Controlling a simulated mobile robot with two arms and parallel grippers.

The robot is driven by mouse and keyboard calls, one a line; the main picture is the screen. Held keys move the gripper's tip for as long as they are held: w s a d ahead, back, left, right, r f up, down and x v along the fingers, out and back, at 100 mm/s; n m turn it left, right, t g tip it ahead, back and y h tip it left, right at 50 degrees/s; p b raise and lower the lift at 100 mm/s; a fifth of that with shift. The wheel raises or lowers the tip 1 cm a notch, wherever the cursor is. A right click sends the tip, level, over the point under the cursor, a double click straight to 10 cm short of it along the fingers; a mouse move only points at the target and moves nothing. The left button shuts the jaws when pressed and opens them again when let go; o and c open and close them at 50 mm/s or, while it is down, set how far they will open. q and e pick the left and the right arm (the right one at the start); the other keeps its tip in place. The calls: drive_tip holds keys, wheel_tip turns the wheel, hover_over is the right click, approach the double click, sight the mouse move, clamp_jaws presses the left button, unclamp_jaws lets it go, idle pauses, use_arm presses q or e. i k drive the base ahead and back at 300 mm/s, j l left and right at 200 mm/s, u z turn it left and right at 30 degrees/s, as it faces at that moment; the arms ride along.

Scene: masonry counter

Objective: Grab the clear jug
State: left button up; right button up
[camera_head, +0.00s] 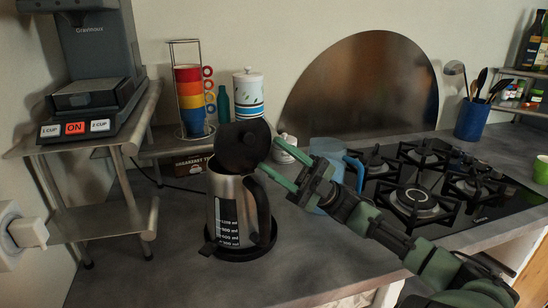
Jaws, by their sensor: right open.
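The clear jug (328,147) appears to be the pale bluish vessel with a blue handle on the counter, left of the hob. My right arm and gripper cross in front of it and hide much of its body. My right gripper (269,154) is open, with green fingers pointing left. In the picture its tips overlap the edge of the kettle's raised black lid; I cannot tell whether they touch. Nothing shows between the fingers. My left gripper is not in view.
A steel kettle (226,207) with its lid up stands on a black base, left of my right gripper. A gas hob (468,222) lies to the right. A coffee machine (95,65) and a rack of coloured mugs (190,100) are at left. The front counter is clear.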

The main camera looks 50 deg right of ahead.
sight(335, 150)
drive_tip(key=k, duration=1.5)
